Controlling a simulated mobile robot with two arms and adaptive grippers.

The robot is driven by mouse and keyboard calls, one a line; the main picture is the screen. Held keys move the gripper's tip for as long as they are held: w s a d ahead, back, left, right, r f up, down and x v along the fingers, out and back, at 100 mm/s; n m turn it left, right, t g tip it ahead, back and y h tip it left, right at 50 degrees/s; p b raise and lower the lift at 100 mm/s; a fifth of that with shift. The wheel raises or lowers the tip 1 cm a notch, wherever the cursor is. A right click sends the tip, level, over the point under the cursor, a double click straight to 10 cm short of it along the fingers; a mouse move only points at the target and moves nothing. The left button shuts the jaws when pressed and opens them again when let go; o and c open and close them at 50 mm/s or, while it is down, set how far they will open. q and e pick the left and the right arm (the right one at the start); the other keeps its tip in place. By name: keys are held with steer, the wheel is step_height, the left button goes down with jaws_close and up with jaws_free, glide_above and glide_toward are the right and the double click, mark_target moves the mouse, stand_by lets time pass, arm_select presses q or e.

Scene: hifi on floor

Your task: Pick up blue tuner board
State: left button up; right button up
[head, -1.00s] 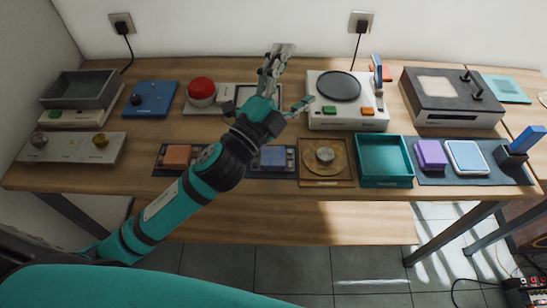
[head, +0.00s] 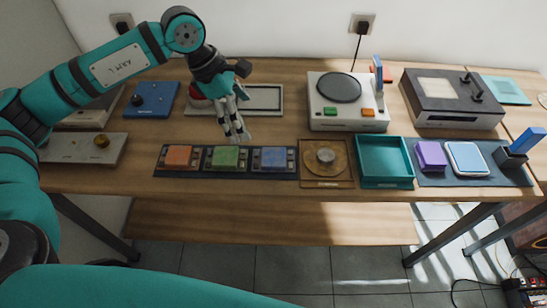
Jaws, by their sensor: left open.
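The blue tuner board (head: 273,158) lies in the right slot of a dark rack (head: 209,174) near the table's front edge. A green board (head: 226,157) and an orange board (head: 179,156) lie in the slots to its left. My left gripper (head: 236,131) is open and empty, pointing down. In the picture it is just behind the green board, up and left of the blue one. Its height above the table is hard to tell. My right gripper is not in view.
Right of the rack are a wooden plate with a round knob (head: 326,161) and an empty teal tray (head: 385,182). Behind stand a white turntable unit (head: 343,124) and a framed panel (head: 266,99), partly behind my gripper. A blue knob panel (head: 150,100) is at the back left.

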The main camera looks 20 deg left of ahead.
arm_select(q)
steer(key=p, duration=0.3)
glide_above(273, 156)
steer(key=a, duration=0.3)
steer(key=f, duration=0.6)
steer(key=s+f, duration=0.1)
steer(key=f, duration=0.2)
steer(key=shift+d+f, duration=0.25)
steer(key=shift+f, duration=0.1)
steer(key=shift+w+d+f+p, duration=0.15)
steer(key=shift+d+f+p, duration=0.15)
steer(key=shift+f+p, duration=0.15)
steer(key=p+x, duration=0.1)
steer(key=x, duration=0.2)
steer(key=shift+w+d+f, duration=0.1)
steer(key=shift+d+f, duration=0.1)
steer(key=shift+f, duration=0.05)
steer(key=shift+d+f, duration=0.1)
steer(key=shift+f, duration=0.25)
steer(key=shift+c, duration=0.3)
steer(key=c, duration=1.4)
